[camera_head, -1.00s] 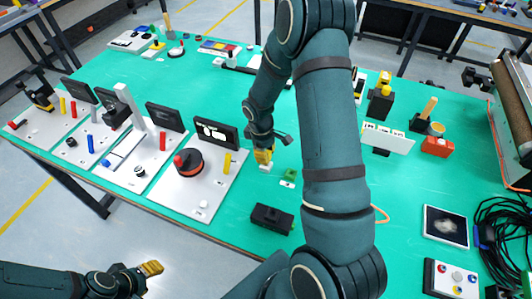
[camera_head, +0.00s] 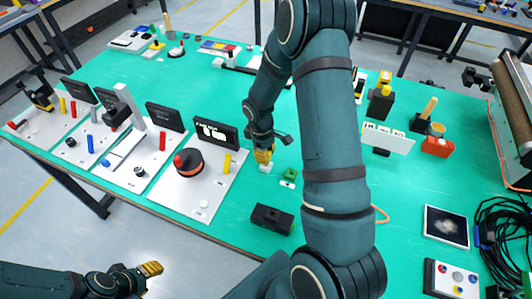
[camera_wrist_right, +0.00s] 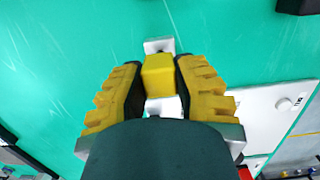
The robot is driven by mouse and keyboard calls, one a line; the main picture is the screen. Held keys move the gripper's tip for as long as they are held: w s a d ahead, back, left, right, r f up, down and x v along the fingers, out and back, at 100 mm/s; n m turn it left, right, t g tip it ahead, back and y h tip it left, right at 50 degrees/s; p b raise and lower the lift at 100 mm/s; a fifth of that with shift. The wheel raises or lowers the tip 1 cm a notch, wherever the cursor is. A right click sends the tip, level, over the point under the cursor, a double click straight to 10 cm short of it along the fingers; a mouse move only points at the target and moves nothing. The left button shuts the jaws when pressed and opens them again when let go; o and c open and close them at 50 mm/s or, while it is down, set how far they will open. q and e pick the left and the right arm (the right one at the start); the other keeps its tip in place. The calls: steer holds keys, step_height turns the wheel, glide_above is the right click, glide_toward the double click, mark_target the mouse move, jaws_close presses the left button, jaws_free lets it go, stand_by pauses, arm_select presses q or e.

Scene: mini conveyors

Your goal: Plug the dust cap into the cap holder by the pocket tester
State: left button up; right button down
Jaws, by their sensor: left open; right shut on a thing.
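My right gripper (camera_head: 263,156) is shut on a small yellow block, which I take to be the dust cap (camera_wrist_right: 159,76). In the right wrist view its ribbed yellow fingers (camera_wrist_right: 160,85) press on both sides of the block. A white piece, probably the cap holder (camera_wrist_right: 158,45), shows behind the block and also below the fingers in the head view (camera_head: 265,168). I cannot tell whether the block is seated in it. A black box (camera_head: 272,218), perhaps the pocket tester, lies nearer on the mat. My left gripper (camera_head: 150,268) is open and empty, off the table's front edge.
A small green part (camera_head: 289,176) lies just right of the right gripper. A white card stand (camera_head: 387,138) is beyond my right arm.

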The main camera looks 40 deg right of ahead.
steer(key=shift+f+b, duration=1.05)
steer(key=shift+f, duration=0.35)
steer(key=c, duration=0.7)
jaws_free()
steer(key=shift+c, duration=0.2)
steer(key=r, duration=0.8)
steer(key=w+r, duration=0.1)
steer(key=r, duration=0.3)
steer(key=shift+w+a, duration=0.1)
steer(key=shift+a, duration=0.25)
